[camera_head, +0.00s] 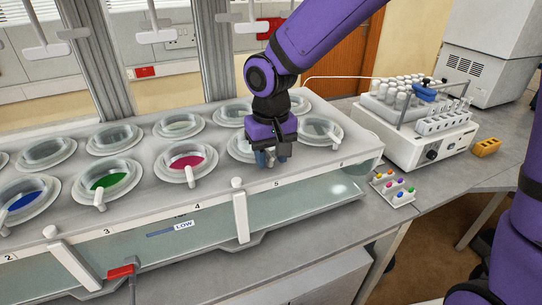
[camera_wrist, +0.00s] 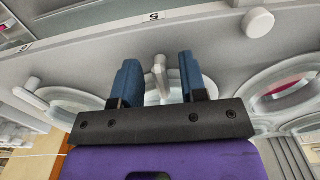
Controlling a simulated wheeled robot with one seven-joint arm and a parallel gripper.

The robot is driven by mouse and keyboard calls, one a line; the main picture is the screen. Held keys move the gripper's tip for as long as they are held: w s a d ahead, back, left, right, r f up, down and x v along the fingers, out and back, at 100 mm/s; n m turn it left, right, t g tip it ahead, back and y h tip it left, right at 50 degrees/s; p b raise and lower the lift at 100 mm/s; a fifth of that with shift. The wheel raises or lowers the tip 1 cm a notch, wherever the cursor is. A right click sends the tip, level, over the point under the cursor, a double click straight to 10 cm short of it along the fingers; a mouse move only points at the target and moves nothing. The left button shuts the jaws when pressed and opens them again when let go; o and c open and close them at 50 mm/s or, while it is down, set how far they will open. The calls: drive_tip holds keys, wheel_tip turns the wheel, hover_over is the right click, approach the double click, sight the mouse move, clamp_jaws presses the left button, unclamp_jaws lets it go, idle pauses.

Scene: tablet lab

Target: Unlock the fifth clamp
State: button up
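The fifth clamp is a small white lever (camera_wrist: 159,66) on the rim of the vessel by the label 5 (camera_wrist: 152,16). In the wrist view it stands between my two blue fingers, with a visible gap on each side. My gripper (camera_wrist: 160,75) is open around the lever, and no contact shows. In the head view my gripper (camera_head: 270,158) is over the front of the fifth vessel (camera_head: 239,150) and hides its lever. Whether my fingertips reach down to the lever's base is unclear.
The fourth vessel, with magenta inside (camera_head: 187,162), and its lever (camera_head: 190,177) are to the left. The sixth vessel (camera_head: 321,129) is to the right. A white knob (camera_head: 237,182) stands on the front edge.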

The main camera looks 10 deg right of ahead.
drive_tip(key=shift+f, duration=0.25)
clamp_jaws()
